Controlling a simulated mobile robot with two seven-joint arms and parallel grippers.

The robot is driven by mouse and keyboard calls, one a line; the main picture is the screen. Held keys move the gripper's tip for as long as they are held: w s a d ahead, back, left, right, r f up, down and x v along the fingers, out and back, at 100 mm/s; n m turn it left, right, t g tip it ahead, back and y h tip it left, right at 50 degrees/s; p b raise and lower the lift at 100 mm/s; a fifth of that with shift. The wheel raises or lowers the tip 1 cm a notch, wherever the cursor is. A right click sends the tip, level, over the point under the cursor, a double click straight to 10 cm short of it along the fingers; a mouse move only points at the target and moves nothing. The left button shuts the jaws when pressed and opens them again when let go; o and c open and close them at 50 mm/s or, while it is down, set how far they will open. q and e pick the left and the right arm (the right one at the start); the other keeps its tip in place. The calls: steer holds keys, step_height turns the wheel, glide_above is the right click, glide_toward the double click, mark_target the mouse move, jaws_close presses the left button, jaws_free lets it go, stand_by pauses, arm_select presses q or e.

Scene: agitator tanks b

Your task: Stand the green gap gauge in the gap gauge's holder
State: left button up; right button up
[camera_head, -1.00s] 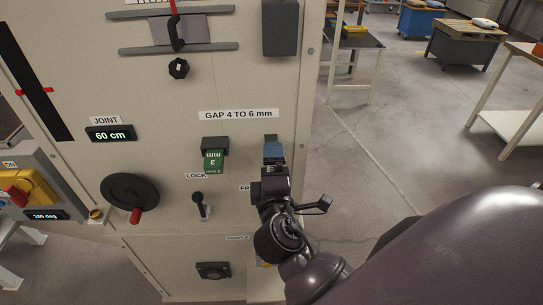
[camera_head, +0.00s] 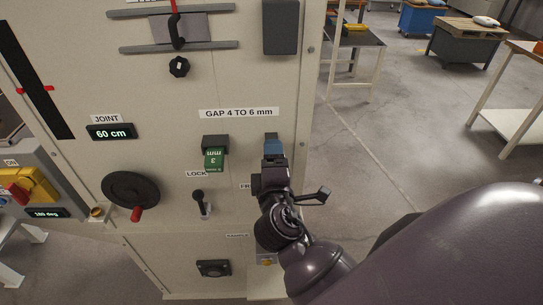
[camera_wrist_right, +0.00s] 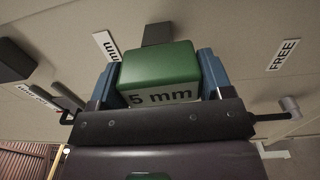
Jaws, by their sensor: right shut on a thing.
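My right gripper (camera_head: 272,147) has its blue fingers raised against the front of the cream panel, below and right of the "GAP 4 TO 6 mm" label. In the wrist view the right gripper (camera_wrist_right: 158,88) is shut on a green gap gauge (camera_wrist_right: 158,65) marked "5 mm". In the head view the gripper hides this gauge. A dark block, likely a holder (camera_wrist_right: 157,33), shows just beyond the gauge; I cannot tell whether they touch. Another green gauge (camera_head: 213,160), marked "3 mm", hangs under a dark holder (camera_head: 215,141) to the left. My left gripper is not in view.
The panel carries a lock lever (camera_head: 199,200), a black handwheel (camera_head: 131,190) with a red knob, a "60 cm" display (camera_head: 111,132) and a grey box (camera_head: 281,28) above my gripper. A "FREE" label (camera_wrist_right: 285,53) is beside the fingers. Open floor lies right of the panel.

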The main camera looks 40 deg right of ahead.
steer(key=shift+c, duration=0.6)
steer(key=shift+s+a, duration=0.1)
steer(key=shift+s+a, duration=0.25)
steer(key=shift+s, duration=0.15)
